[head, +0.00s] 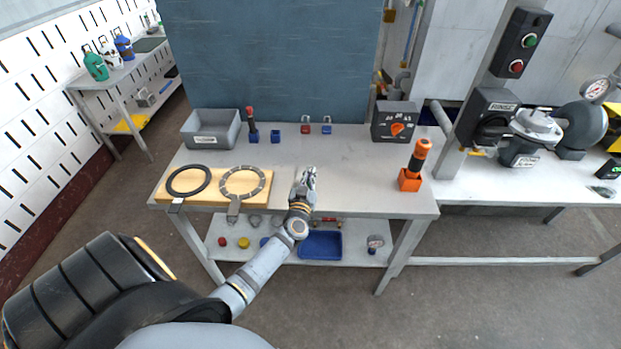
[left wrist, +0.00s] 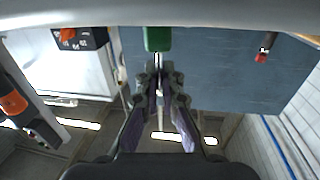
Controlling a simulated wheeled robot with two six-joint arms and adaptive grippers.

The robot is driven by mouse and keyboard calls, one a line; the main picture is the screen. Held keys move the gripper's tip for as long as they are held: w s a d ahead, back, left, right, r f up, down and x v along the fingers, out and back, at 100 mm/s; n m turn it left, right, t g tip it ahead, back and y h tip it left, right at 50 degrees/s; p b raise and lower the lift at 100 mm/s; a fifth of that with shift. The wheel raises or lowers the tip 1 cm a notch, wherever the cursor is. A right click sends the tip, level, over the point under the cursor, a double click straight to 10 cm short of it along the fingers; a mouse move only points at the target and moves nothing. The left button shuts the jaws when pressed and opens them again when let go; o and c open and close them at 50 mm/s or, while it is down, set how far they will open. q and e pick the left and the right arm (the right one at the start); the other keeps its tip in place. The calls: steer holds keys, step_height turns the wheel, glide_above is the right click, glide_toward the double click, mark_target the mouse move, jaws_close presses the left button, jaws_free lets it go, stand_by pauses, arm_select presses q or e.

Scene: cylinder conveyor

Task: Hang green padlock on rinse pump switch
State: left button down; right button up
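My left gripper (head: 310,172) is over the front middle of the workbench. In the left wrist view its fingertips (left wrist: 160,72) are close together on the thin shackle of a green padlock (left wrist: 158,39), whose body sticks out beyond the tips. In the head view I cannot make out the padlock at the gripper. The rinse pump switch (head: 487,118) is a dark box with a label reading like "RINSE", on a grey post to the right, well away from the gripper. A small yellow part shows below it. My right gripper is not in view.
On the bench (head: 350,185) are a red padlock (head: 305,127), a blue padlock (head: 326,127), a grey bin (head: 211,130), a dial box with an orange knob (head: 395,124), an orange-handled tool (head: 415,165) and a wooden board (head: 214,198) with two rings. A push-button box (head: 521,42) is above the switch.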

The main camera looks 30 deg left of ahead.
arm_select(q)
steer(key=r+p, duration=0.2)
steer(key=r, duration=0.1)
steer(key=r+p, duration=0.1)
steer(key=shift+s+d+r, duration=0.2)
steer(key=shift+s+r, duration=0.1)
steer(key=s+d+r+p, duration=0.4)
steer(key=s+d+r, duration=0.3)
steer(key=s, duration=0.4)
steer(key=shift+r, duration=0.7)
steer(key=shift+s, duration=0.1)
